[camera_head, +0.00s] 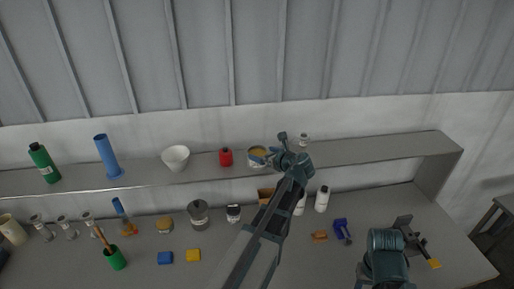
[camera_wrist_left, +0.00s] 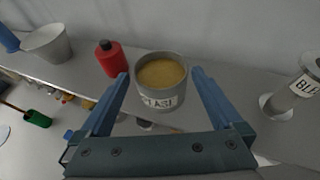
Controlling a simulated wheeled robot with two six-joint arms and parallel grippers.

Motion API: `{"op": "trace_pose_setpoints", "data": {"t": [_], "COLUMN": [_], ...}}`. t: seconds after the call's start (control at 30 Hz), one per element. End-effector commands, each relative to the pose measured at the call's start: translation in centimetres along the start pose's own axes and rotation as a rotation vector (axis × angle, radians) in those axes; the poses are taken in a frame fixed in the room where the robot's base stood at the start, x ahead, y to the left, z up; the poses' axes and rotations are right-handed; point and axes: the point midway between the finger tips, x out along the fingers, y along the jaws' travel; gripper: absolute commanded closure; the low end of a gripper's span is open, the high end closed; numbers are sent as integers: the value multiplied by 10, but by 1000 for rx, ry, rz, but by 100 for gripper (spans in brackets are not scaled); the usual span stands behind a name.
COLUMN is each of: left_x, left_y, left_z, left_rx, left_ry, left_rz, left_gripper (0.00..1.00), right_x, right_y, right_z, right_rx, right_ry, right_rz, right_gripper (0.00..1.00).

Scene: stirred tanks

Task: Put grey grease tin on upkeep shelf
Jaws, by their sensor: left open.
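The grey grease tin (camera_head: 257,163) stands upright on the raised shelf (camera_head: 363,148), with yellowish grease showing in its open top. In the left wrist view the tin (camera_wrist_left: 163,98) shows a white label with partly readable letters. My left gripper (camera_head: 270,147) is open at the tin. In the left wrist view its two blue fingers reach toward either side of the tin, with gaps visible; I cannot tell whether either touches it. Part of my right arm shows at the lower right, but I cannot make out its jaws.
Beside the tin on the shelf are a red bottle (camera_head: 226,157), a white bowl (camera_head: 176,157), a blue cylinder (camera_head: 107,157) and a green bottle (camera_head: 43,162). The bench below holds several items. The shelf's right part is clear.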

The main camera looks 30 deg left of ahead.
Motion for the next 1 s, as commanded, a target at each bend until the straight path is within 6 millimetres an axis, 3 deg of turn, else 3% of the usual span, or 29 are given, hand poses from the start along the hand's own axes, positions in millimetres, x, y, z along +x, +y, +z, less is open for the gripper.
{"op": "trace_pose_setpoints", "data": {"t": [0.03,0.23,0.73,0.87,1.0], "left_x": [-13,-36,-47,-69,-116], "left_y": [1,0,0,1,5], "left_z": [2,1,-5,-35,-94], "left_rx": [1,1,-31,-223,-578], "left_ry": [0,-1,16,113,309], "left_rz": [-3,-2,-1,6,77], "left_gripper": [0,0,0,0,0], "right_x": [-7,-15,-16,-16,-16], "right_y": [1,1,1,1,1], "right_z": [0,1,1,1,1], "right_rx": [2,8,11,11,11], "right_ry": [0,-1,-1,-1,-1], "right_rz": [0,-1,-1,-1,-1], "right_gripper": [50,50,50,50,50]}}
